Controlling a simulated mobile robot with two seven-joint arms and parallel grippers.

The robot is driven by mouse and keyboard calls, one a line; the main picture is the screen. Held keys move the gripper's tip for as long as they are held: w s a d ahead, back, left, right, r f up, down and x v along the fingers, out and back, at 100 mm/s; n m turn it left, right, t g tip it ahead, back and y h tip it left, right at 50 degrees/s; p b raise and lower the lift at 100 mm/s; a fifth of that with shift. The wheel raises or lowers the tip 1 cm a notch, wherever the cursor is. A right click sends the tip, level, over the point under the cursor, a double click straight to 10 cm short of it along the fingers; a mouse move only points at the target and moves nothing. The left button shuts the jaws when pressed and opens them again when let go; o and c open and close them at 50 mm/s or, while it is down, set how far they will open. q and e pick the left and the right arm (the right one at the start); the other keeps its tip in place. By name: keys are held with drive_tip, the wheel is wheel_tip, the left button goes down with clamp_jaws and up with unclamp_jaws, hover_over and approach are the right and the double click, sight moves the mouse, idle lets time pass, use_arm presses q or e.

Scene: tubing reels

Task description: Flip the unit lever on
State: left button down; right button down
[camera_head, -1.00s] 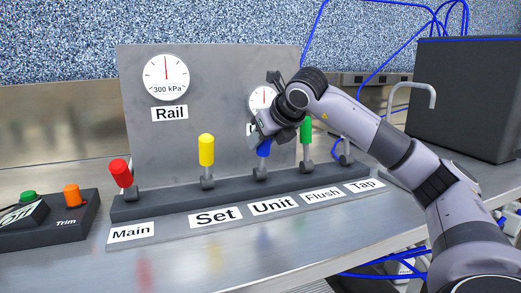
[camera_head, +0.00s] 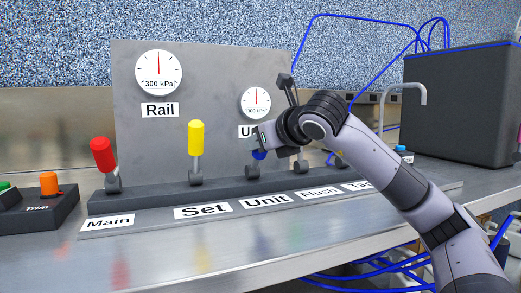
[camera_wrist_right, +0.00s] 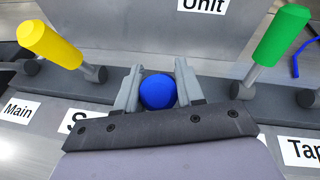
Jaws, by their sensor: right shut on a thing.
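The Unit lever has a blue knob (camera_head: 259,154) and a pivot on the dark rail above the "Unit" label (camera_head: 266,201). My right gripper (camera_head: 257,141) is shut on this knob. In the right wrist view the round blue end (camera_wrist_right: 158,91) sits between the two grey fingers of the gripper (camera_wrist_right: 158,74). The lever looks tipped toward the front, with its knob low over the pivot; the gripper hides part of it. The Unit gauge (camera_head: 256,102) reads about 300 kPa, its needle straight up. My left gripper is not in view.
The yellow Set lever (camera_head: 196,138) stands upright to the left, beyond it the red Main lever (camera_head: 102,155). The green Flush lever (camera_wrist_right: 283,34) stands close to the right of my gripper. A Trim box (camera_head: 40,210) is at far left. The steel panel (camera_head: 215,70) rises behind.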

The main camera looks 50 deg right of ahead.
idle(0.4)
drive_tip(key=c, duration=0.8)
unclamp_jaws()
drive_tip(key=shift+s, duration=0.1)
drive_tip(key=v, duration=0.7)
drive_tip(key=shift+a, duration=0.1)
